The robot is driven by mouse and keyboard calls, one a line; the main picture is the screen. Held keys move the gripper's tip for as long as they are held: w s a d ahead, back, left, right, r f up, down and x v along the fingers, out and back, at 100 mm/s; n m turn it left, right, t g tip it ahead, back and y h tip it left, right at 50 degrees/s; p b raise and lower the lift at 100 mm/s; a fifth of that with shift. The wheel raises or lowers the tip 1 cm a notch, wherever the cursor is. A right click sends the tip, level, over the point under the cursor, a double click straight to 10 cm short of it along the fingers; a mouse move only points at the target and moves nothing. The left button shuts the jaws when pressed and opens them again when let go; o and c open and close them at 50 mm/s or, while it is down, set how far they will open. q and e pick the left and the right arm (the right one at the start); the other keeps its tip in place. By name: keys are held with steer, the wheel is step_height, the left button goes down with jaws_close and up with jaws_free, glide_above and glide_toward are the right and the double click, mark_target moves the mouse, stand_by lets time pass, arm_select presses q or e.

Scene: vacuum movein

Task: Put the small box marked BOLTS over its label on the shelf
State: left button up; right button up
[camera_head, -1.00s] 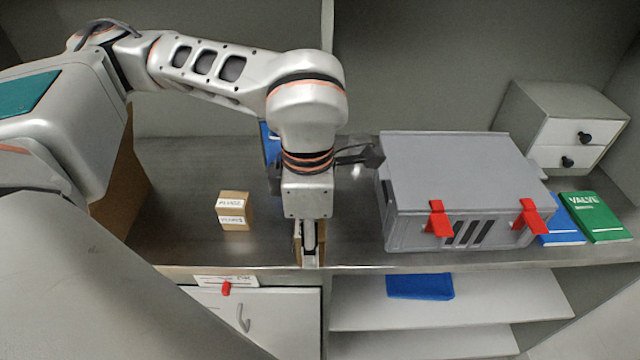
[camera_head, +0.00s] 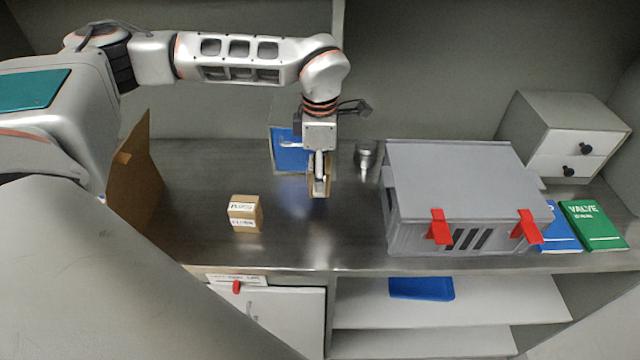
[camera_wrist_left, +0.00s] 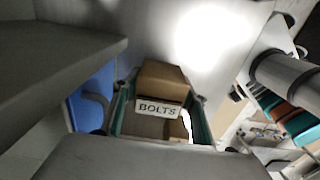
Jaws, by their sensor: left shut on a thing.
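The small brown box marked BOLTS (camera_wrist_left: 162,88) is between the fingers of my left gripper, its white label readable in the left wrist view. In the head view my left gripper (camera_head: 319,188) points down over the middle of the counter, shut on the box, which is mostly hidden behind the fingers. Whether the box touches the counter I cannot tell. A shelf (camera_head: 490,297) lies under the counter at right; I make out no BOLTS label on it. My right gripper is not in view.
Another small brown box (camera_head: 245,213) with white labels stands on the counter (camera_head: 190,225). A grey case with red latches (camera_head: 455,185) and a metal cylinder (camera_head: 365,158) stand to the right. A blue-fronted unit (camera_head: 288,152) stands behind the gripper. A large brown carton (camera_head: 140,185) is at left.

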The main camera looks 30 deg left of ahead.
arm_select(q)
steer(key=shift+f, duration=1.95)
steer(key=shift+w+a+f+p, duration=0.1)
steer(key=shift+w+f+p, duration=0.2)
steer(key=shift+f+p, duration=0.1)
steer(key=shift+f, duration=0.1)
steer(key=o, duration=1.3)
steer(key=shift+c, duration=0.2)
